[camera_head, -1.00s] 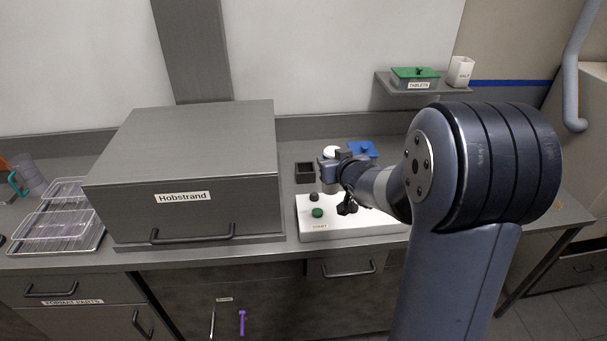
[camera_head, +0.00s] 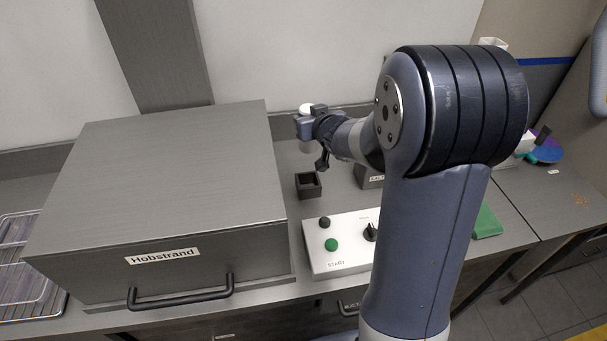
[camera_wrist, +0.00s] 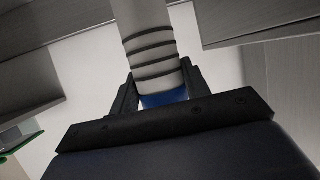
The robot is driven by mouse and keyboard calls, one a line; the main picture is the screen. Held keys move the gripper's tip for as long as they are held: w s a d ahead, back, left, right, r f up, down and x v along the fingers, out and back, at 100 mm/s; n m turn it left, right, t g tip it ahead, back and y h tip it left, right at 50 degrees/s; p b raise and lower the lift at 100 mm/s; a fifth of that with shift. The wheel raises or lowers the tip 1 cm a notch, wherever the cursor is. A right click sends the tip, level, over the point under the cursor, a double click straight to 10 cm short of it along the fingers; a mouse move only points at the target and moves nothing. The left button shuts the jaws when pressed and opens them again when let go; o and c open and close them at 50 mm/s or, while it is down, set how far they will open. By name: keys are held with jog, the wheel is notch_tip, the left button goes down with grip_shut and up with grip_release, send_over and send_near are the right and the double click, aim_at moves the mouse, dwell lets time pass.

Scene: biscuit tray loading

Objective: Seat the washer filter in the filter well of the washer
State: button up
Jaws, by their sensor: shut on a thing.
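My gripper (camera_head: 311,124) is shut on a pale ringed cylinder, which I take to be the washer filter (camera_head: 307,108). Its white top shows above the jaws in the head view and its grey body below them. In the wrist view the filter (camera_wrist: 152,45) has several dark rings and a blue band between the fingers. The filter is held above the counter, behind a small dark square open block (camera_head: 308,186), perhaps the filter well; its inside is dark. The washer, a grey box labelled Hobstrand (camera_head: 160,190), stands left of it.
A white panel (camera_head: 325,258) with a green START button, a dark button and a knob lies in front of the dark block. A wire rack (camera_head: 35,290) is at the left. A green item (camera_head: 487,222) lies right of my arm, which hides part of the counter.

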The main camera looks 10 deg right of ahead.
notch_tip(320, 180, down, 17)
jog(key=b, duration=0.5)
jog(key=shift+f, duration=0.15)
jog(key=shift+s, duration=0.1)
jog(key=shift+f+b, duration=0.15)
jog(key=shift+b, duration=0.25)
jog(key=o, duration=1)
